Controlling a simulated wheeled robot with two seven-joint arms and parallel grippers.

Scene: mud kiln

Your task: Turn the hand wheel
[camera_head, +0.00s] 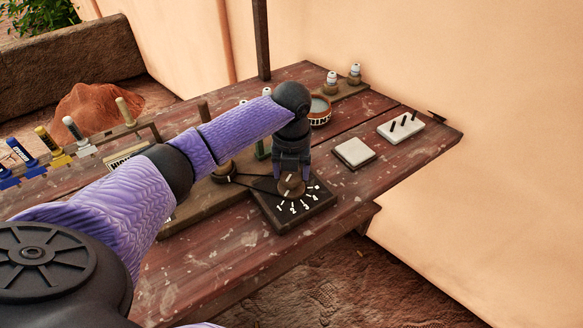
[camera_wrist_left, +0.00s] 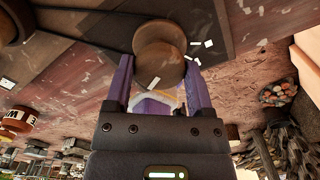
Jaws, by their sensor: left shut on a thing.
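The hand wheel (camera_head: 291,185) is a round brown knob on a dark plate (camera_head: 268,212) with white numbers and tick marks. The plate lies on the wooden table. My left gripper (camera_head: 290,173) reaches down from above onto the knob. In the left wrist view the brown hand wheel (camera_wrist_left: 160,58) sits between the two purple fingers of my left gripper (camera_wrist_left: 160,82), which are shut on it. A thin dark belt runs from the knob to a second brown wheel (camera_head: 223,172) on the left. My right gripper does not show.
A round labelled tin (camera_head: 319,111) and small bottles (camera_head: 354,75) are behind. A rack with coloured handles (camera_head: 48,140) is at left. The front table area is clear.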

